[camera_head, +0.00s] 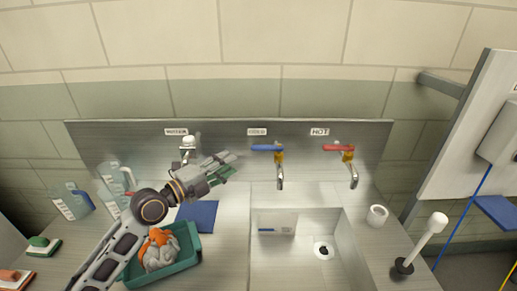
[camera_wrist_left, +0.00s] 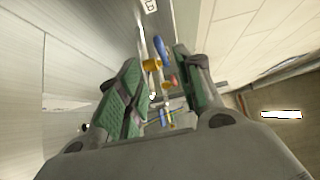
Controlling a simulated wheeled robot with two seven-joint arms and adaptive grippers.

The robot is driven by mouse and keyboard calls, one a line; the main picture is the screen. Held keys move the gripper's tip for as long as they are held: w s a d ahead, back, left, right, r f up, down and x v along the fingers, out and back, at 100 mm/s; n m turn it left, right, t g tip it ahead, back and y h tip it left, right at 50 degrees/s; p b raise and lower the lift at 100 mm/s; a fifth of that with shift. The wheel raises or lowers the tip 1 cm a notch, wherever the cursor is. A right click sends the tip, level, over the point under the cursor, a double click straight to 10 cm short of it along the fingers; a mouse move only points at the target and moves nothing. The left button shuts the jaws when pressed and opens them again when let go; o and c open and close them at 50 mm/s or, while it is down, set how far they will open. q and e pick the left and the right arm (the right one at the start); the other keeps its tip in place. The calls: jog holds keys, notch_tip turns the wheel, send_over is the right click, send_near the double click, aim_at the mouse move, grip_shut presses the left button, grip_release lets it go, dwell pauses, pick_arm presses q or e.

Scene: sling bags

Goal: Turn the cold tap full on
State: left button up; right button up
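The cold tap (camera_head: 279,158) is on the metal splashback under a COLD label (camera_head: 257,132). It has a brass body, a steel spout and a blue lever (camera_head: 266,148) that points left, roughly level. My left gripper (camera_head: 229,165) is left of the lever and apart from it, with its green-padded fingers pointing right. In the left wrist view the fingers are spread and empty, and the blue lever (camera_wrist_left: 162,47) shows beyond them in the gap. My right gripper is in neither view.
The hot tap (camera_head: 347,155) with a red lever is to the right. Another tap (camera_head: 187,148) stands left, close behind my left gripper. Below are a sink (camera_head: 295,217), a blue cloth (camera_head: 197,215) and a green tub (camera_head: 187,246). Jugs (camera_head: 115,180) stand at left.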

aim_at(255, 149)
pick_arm(q)
jog(key=p+x, duration=0.2)
jog(key=x, duration=0.4)
jog(key=shift+w+d, duration=0.15)
jog(key=shift+w, duration=0.05)
jog(key=shift+x, duration=0.9)
jog(key=shift+w+d+p, duration=0.4)
jog(key=shift+w+d, duration=0.05)
jog(key=shift+p+x, duration=0.3)
jog(key=shift+x, duration=1.55)
jog(key=shift+w+d, duration=0.2)
jog(key=shift+d, duration=0.05)
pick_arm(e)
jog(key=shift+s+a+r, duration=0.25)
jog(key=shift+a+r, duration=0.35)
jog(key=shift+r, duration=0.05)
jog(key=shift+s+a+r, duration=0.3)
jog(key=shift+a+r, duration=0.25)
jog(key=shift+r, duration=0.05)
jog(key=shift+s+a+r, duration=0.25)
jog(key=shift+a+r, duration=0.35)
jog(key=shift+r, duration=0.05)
